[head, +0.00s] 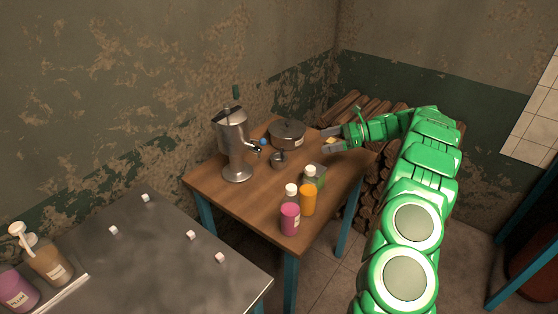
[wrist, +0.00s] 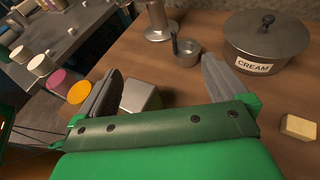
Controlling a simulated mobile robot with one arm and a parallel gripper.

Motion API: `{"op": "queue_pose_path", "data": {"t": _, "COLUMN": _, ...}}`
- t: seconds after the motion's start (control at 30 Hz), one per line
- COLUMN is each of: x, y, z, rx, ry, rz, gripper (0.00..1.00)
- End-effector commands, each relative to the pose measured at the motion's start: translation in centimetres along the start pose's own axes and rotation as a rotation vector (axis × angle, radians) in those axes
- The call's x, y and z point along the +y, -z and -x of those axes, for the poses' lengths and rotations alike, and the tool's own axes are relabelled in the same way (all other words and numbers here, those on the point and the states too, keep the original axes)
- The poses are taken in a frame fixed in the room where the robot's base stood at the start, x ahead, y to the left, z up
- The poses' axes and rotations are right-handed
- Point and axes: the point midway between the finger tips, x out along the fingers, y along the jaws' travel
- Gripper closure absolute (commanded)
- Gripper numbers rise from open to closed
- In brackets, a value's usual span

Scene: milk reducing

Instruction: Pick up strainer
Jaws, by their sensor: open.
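What looks like the strainer is a small round metal cup with an upright dark handle; it stands on the wooden table in the head view (head: 279,161) and also shows in the wrist view (wrist: 187,59). My gripper (head: 326,139) is open and empty above the right part of the table. In the wrist view, its two fingers (wrist: 160,67) point toward the cup, which lies beyond the fingertips, nearer the right one. The gripper does not touch the cup.
A lidded pot labelled CREAM (wrist: 264,45) stands close to the cup. A tall metal dispenser (head: 233,140) is on its left. A metal-topped box (head: 315,174), pink bottle (head: 290,215) and orange bottle (head: 308,198) stand nearer. A small yellowish block (wrist: 298,127) lies right.

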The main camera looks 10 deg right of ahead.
Motion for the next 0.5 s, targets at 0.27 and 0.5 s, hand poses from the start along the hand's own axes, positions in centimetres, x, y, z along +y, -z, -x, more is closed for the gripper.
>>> {"op": "queue_pose_path", "data": {"t": 0.27, "x": -3.7, "y": -2.8, "z": -3.6, "rx": 0.041, "ry": -0.037, "rz": 0.039, "gripper": 0.0}}
{"op": "queue_pose_path", "data": {"t": 0.5, "x": -4.9, "y": -4.5, "z": -5.7, "rx": 0.056, "ry": -0.057, "rz": 0.059, "gripper": 0.0}}
